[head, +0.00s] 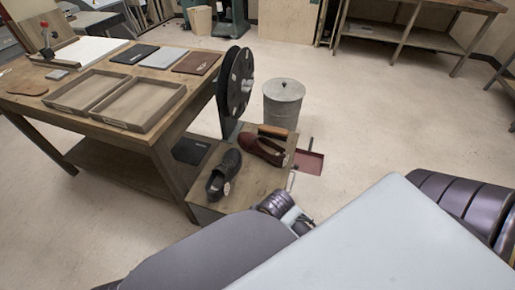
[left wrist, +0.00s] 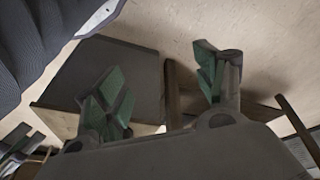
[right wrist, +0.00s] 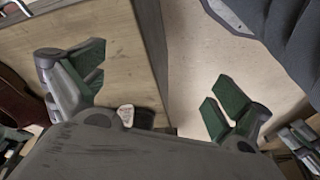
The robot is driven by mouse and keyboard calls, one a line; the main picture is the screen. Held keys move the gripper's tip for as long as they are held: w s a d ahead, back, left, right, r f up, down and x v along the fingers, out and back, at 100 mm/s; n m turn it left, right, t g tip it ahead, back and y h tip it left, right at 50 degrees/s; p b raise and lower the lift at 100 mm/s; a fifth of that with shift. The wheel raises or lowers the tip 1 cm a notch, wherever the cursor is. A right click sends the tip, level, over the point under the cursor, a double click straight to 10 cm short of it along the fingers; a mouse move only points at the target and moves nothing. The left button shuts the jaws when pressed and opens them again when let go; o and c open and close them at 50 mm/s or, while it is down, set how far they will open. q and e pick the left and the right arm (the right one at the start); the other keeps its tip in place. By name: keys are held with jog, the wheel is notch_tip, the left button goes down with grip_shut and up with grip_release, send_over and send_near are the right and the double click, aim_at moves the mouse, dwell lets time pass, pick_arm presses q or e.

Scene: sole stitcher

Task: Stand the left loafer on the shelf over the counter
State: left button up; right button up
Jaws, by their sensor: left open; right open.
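A black loafer (head: 224,175) with a pale round tag and a dark red loafer (head: 263,150) rest on a low wooden stand (head: 240,196). I cannot tell which one is the left loafer. My right gripper (right wrist: 155,80) is open and empty in its wrist view, with a wooden surface behind it. A pale round tag (right wrist: 126,115) shows low between its fingers, its shoe mostly hidden. My left gripper (left wrist: 160,75) is open and empty, with floor and a dark panel behind it. I cannot make out any shelf over a counter.
A bench (head: 157,142) at the left holds wooden trays (head: 118,101) and flat swatches. A black wheel (head: 236,82) rises behind the stand. A lidded metal bin (head: 283,104) stands beyond it. Another table (head: 420,39) is at the back right.

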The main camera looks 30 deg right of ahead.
jog(key=w+d+r+n+t+h, duration=0.1)
jog(key=w+d+r+n+t, duration=0.25)
jog(key=w, duration=0.65)
jog(key=w+d+r+n+t+h, duration=0.1)
jog(key=w+d+r+t+h, duration=0.1)
jog(key=w+r+t, duration=0.55)
jog(key=w+a+r+n+y+p, duration=0.1)
jog(key=w+a+r+n+y, duration=0.4)
jog(key=n, duration=0.5)
jog(key=w+a+r+n+y, duration=0.3)
jog(key=w+n+y, duration=0.3)
jog(key=n, duration=0.3)
jog(key=w+d+f+n+g+h, duration=0.1)
jog(key=d+f+n+g, duration=0.6)
jog(key=f+n, duration=0.3)
pick_arm(q)
notch_tip(320, 180, down, 3)
jog(key=shift+s+a+f+g+p, duration=0.15)
jog(key=shift+g+p, duration=0.25)
jog(key=shift+p, duration=0.2)
pick_arm(e)
jog(key=d+f+n+g+h, duration=0.2)
jog(key=d+h, duration=0.5)
jog(key=d, duration=1.3)
jog(key=shift+n+g, duration=0.6)
jog(key=shift+n, duration=0.05)
